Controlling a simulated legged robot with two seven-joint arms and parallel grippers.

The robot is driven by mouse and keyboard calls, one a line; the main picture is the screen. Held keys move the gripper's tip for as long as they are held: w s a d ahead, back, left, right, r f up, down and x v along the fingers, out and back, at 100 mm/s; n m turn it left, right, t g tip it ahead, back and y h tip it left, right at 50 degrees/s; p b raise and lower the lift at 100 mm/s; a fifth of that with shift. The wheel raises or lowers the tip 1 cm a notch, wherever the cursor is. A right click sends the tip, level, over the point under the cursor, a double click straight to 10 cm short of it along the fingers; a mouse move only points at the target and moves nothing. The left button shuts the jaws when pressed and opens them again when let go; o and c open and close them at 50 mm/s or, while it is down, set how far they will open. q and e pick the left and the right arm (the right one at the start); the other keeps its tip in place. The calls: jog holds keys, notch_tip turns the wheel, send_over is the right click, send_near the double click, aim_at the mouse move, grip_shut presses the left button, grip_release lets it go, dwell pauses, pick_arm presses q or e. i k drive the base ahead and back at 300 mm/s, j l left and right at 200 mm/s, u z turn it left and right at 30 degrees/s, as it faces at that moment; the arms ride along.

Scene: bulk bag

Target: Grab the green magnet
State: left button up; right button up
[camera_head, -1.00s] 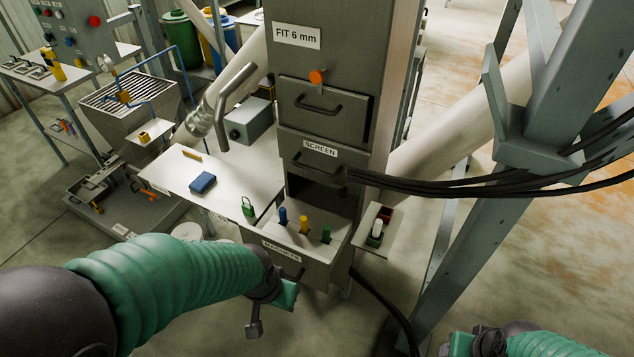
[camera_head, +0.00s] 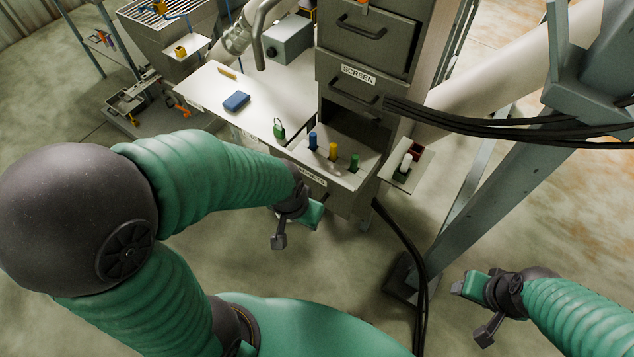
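The green magnet (camera_head: 354,162) stands upright in the open magnet drawer (camera_head: 339,176) of the grey cabinet. A yellow magnet (camera_head: 333,151) and a blue magnet (camera_head: 313,140) stand in a row to its left. My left gripper (camera_head: 296,228) is open and empty, in front of and below the drawer, apart from the magnets. My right gripper (camera_head: 470,312) is open and empty at the lower right, well away from the drawer.
A small side shelf (camera_head: 411,172) with a white item and a red bin sits right of the drawer. A white table (camera_head: 262,100) holds a blue object (camera_head: 236,101) and a green padlock (camera_head: 279,128). Black cables (camera_head: 500,121) and a steel post (camera_head: 480,190) stand at right.

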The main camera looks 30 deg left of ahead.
aim_at(355, 160)
jog(key=i+j+u, duration=0.15)
jog(key=u, duration=0.3)
jog(key=i+u, duration=0.6)
jog(key=u, duration=0.35)
